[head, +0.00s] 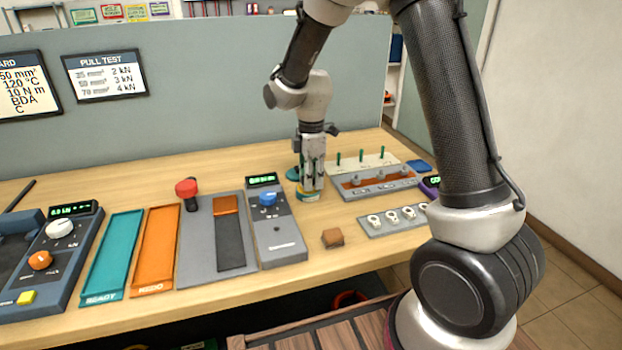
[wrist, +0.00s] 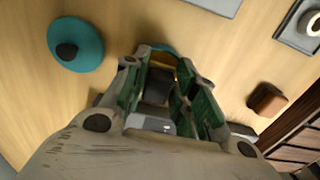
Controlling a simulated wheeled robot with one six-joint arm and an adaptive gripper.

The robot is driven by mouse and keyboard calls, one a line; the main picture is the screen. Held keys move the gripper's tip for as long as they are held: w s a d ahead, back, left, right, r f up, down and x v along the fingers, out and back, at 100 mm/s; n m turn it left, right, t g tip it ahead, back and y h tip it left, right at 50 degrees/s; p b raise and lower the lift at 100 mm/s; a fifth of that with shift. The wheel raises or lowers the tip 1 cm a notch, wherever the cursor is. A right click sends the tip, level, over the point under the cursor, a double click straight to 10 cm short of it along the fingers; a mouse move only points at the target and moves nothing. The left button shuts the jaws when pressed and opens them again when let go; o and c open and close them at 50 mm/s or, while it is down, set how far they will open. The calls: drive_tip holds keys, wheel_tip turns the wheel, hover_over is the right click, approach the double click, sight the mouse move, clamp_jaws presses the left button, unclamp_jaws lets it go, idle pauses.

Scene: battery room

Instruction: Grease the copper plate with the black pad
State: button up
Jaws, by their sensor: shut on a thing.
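My gripper (head: 312,186) points down at the far middle of the table, shut on a dark block that I take for the black pad (wrist: 155,88). The fingers hide most of it. A round tin (head: 308,196) with a yellow and teal rim is right under the fingertips. Whether the pad touches inside the tin cannot be told. A copper-coloured plate (head: 352,182) lies in a grey holder with several studs, right of my gripper. A teal round lid with a black knob (wrist: 75,45) lies beside the tin, and shows partly behind my gripper in the head view.
A brown block (head: 333,238) lies in front of the tin. A tray of ring lugs (head: 392,220) is to the right. A grey device with a blue knob (head: 275,225) stands left. Teal (head: 113,255) and orange (head: 157,248) trays are further left. Bare wood surrounds the brown block.

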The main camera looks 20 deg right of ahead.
drive_tip(key=shift+r, duration=3.25)
